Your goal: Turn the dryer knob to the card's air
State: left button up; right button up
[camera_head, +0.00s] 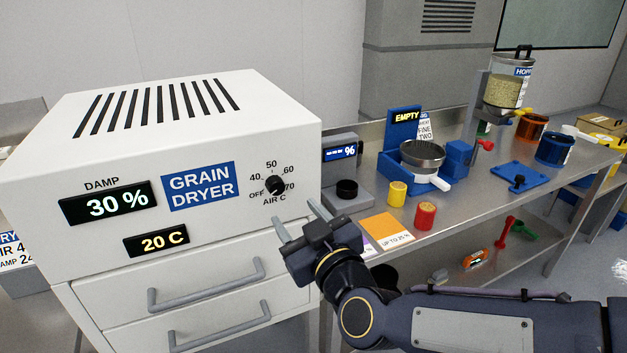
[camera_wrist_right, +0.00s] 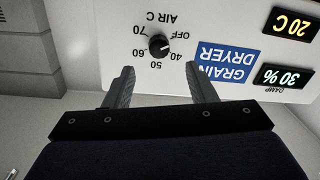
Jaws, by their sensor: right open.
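The grain dryer (camera_head: 90,270) is a white cabinet at the left of the head view. Its black knob (camera_head: 275,185) sits on the front panel inside a dial marked OFF, 40, 50, 60 and 70; the knob shows upside down in the right wrist view (camera_wrist_right: 158,46), its white mark near OFF. My left gripper is out of view.
The dryer displays (camera_head: 108,203) read 30 % and 20 C. Two drawer handles (camera_head: 208,285) stick out below. A steel bench (camera_head: 460,215) to the right holds a meter (camera_head: 340,165), a pan (camera_head: 422,155), yellow and red cups (camera_head: 425,215) and a hopper (camera_head: 508,90).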

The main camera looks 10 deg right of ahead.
aim_at(278, 189)
jog(key=x, duration=0.8)
jog(key=shift+r+p, duration=0.15)
jog(key=shift+p, duration=0.25)
jog(key=shift+d, duration=0.1)
jog(key=c, duration=1)
